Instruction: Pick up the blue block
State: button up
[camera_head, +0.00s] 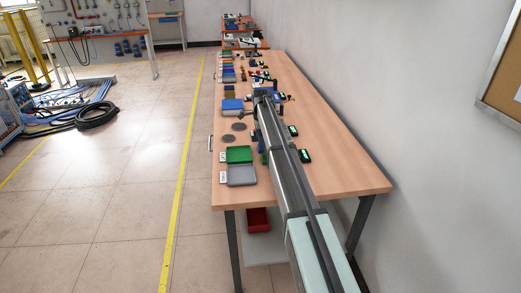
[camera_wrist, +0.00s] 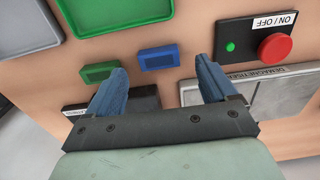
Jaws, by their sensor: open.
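The blue block (camera_wrist: 159,57) is a small rectangular piece on the wood-coloured table top in the wrist view. A similar green block (camera_wrist: 99,71) lies to its left, close to the left finger. My gripper (camera_wrist: 161,68) has two blue fingers, set wide apart with nothing between them. The blue block shows between and just beyond the fingertips, not visibly touched by either. In the head view my arm reaches along the table, and I cannot make out the blue block or the fingers clearly there.
A green tray (camera_wrist: 77,27) and a grey tray (camera_wrist: 20,44) lie beyond the blocks. A black ON/OFF box with a red button (camera_wrist: 275,47) and a metal demagnetiser plate (camera_wrist: 265,95) are at the right. In the head view, the table's (camera_head: 345,178) near right part is clear.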

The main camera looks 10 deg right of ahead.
notch_tip(320, 180, down, 3)
jog(key=shift+f, duration=0.15)
jog(key=shift+c, duration=0.2)
jog(key=c, duration=1.2)
